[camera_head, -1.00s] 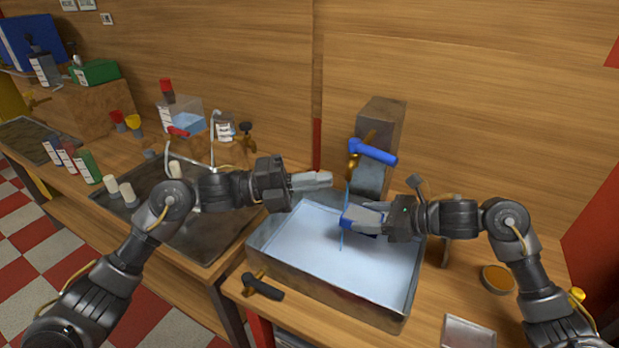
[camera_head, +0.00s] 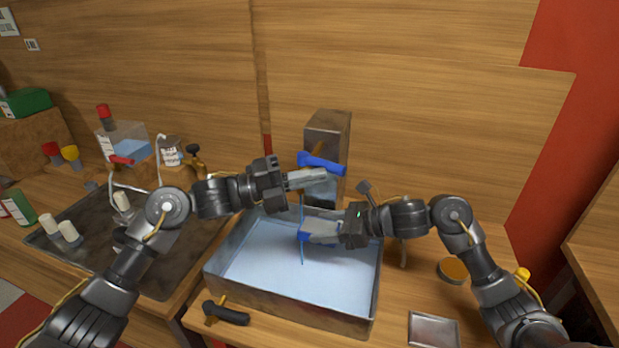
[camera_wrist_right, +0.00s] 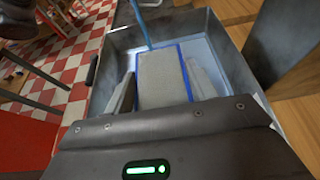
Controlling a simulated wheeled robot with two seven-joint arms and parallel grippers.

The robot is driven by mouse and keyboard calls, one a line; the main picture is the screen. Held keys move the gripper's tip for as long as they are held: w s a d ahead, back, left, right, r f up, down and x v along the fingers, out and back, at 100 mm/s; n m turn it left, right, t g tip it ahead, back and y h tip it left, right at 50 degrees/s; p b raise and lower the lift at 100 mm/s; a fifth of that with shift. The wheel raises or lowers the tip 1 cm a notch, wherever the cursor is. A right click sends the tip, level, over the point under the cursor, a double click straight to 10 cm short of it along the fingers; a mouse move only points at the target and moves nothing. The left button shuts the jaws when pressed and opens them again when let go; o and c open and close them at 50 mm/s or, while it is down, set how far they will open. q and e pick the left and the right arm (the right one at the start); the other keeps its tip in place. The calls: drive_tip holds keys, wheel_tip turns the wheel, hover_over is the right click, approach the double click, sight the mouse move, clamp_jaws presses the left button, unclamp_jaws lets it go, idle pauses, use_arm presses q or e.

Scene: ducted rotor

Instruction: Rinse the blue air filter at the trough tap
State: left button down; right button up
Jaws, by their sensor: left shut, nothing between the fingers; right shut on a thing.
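The blue air filter (camera_head: 318,239), a grey panel in a blue frame, is over the trough (camera_head: 372,296). My right gripper (camera_head: 325,234) is shut on it. In the right wrist view the filter (camera_wrist_right: 162,78) sits between both fingers. The tap's blue handle (camera_head: 322,163) is on a metal post (camera_head: 326,132) behind the trough.
A black-handled valve (camera_head: 226,313) is at the trough's front. A square metal dish (camera_head: 433,330) and a round orange-topped tin (camera_head: 454,270) are to the right. A wooden wall stands behind.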

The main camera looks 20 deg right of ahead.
use_arm(q)
drive_tip(key=shift+d, duration=0.1)
drive_tip(key=shift+w+d, duration=0.15)
drive_tip(key=shift+d, duration=0.75)
drive_tip(key=shift+a, duration=0.1)
drive_tip(key=s+a+f, duration=0.2)
drive_tip(key=s+a, duration=0.2)
drive_tip(key=a, duration=0.8)
drive_tip(key=shift+s, duration=0.35)
